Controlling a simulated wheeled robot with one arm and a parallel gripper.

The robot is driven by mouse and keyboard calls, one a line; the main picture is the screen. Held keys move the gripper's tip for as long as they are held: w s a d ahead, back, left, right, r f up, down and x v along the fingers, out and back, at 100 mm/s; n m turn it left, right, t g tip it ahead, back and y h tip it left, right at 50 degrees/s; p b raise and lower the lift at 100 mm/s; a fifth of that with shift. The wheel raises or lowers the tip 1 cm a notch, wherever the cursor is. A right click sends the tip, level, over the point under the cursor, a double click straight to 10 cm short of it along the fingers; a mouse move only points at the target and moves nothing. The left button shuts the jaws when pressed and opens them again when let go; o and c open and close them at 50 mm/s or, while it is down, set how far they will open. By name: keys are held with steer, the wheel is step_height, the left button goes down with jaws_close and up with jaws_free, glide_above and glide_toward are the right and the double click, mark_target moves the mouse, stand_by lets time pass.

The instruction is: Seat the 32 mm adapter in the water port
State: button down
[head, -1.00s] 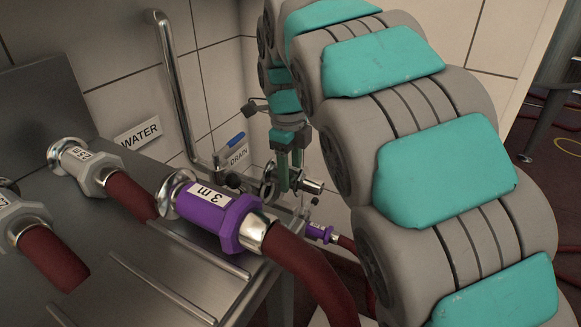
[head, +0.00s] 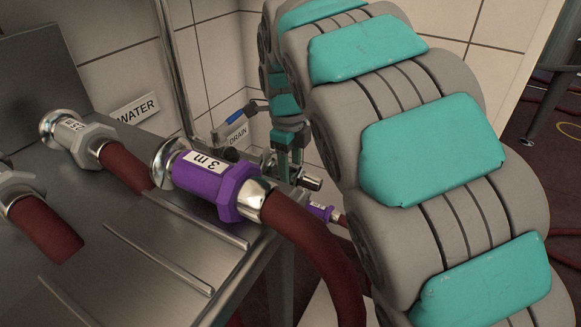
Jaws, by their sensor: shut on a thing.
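My gripper (head: 290,160) is in the back corner, beyond the bench end and right of the DRAIN label. Its teal fingers are shut on a shiny metal fitting (head: 312,182), apparently the 32 mm adapter, whose ends show on both sides of the fingers. No size mark is readable on it. The WATER label (head: 136,108) is on the tiled wall at left. The water port cannot be made out clearly. Dark and metal parts (head: 230,155) left of the gripper are small and partly hidden, so I cannot tell if the fitting touches them.
A blue-handled valve (head: 233,117) is above the DRAIN label (head: 237,136). A smaller purple coupling (head: 320,211) is below the gripper. A vertical pipe (head: 172,70) stands behind.

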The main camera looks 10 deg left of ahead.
mark_target(290, 168)
steer(key=shift+f, duration=0.25)
stand_by(0.3)
steer(key=shift+c, duration=1)
jaws_free()
steer(key=shift+s+a+r, duration=0.1)
steer(key=shift+r, duration=1.85)
steer(key=shift+s+r, duration=0.1)
steer(key=shift+r, duration=1.8)
